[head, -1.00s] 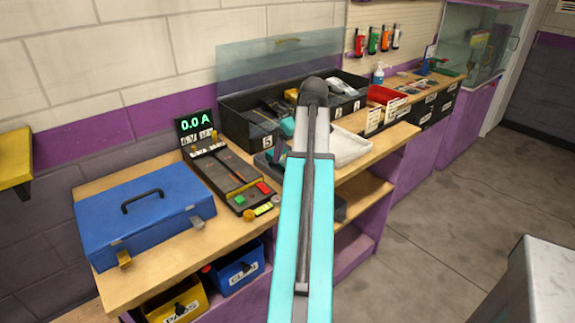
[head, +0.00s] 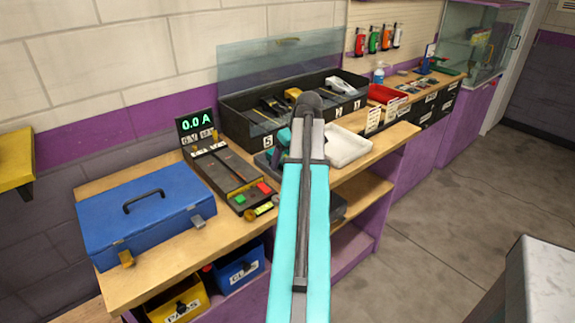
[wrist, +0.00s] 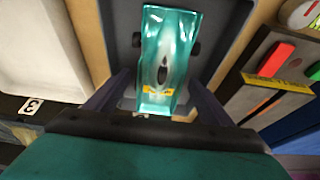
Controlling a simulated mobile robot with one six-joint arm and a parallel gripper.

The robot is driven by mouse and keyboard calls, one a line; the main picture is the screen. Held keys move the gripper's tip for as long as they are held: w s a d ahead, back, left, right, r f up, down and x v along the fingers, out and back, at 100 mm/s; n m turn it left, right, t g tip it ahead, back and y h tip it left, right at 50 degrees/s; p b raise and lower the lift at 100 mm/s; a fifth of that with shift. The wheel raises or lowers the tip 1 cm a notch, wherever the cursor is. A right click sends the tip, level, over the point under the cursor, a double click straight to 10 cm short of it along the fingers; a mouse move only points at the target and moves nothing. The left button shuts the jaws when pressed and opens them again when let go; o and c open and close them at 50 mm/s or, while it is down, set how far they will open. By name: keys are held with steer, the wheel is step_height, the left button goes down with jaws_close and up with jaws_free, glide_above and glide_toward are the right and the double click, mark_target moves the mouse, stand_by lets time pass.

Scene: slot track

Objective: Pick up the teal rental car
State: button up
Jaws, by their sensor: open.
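The teal car (wrist: 168,62) shows in the wrist view at the top middle, with a yellow label on its near end and dark wheels at its sides. It sits in a grey tray (wrist: 120,30). My gripper (wrist: 160,100) is open, with one dark finger on each side of the car's near end. I cannot tell whether the fingers touch it. In the head view my arm covers most of this spot, and only a bit of teal shows beside the arm.
A white tray (head: 348,147) is right of my arm. A black case (head: 235,125) with several cars stands behind, with a raised clear lid. A control box (head: 228,172) with red and green buttons and a blue toolbox (head: 150,210) are to the left.

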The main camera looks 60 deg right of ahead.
steer(key=shift+c, duration=0.4)
steer(key=c, duration=1.2)
steer(key=shift+r, duration=0.15)
steer(key=shift+r+b, duration=0.35)
steer(key=shift+r, duration=0.8)
steer(key=s+d, duration=0.1)
steer(key=s, duration=0.4)
steer(key=s+d+r+b, duration=0.1)
steer(key=s, duration=0.4)
steer(key=s+d+r+b, duration=0.1)
steer(key=s, duration=0.3)
steer(key=shift+s+d+r, duration=0.15)
steer(key=shift+s+d, duration=0.15)
steer(key=shift+s, duration=0.5)
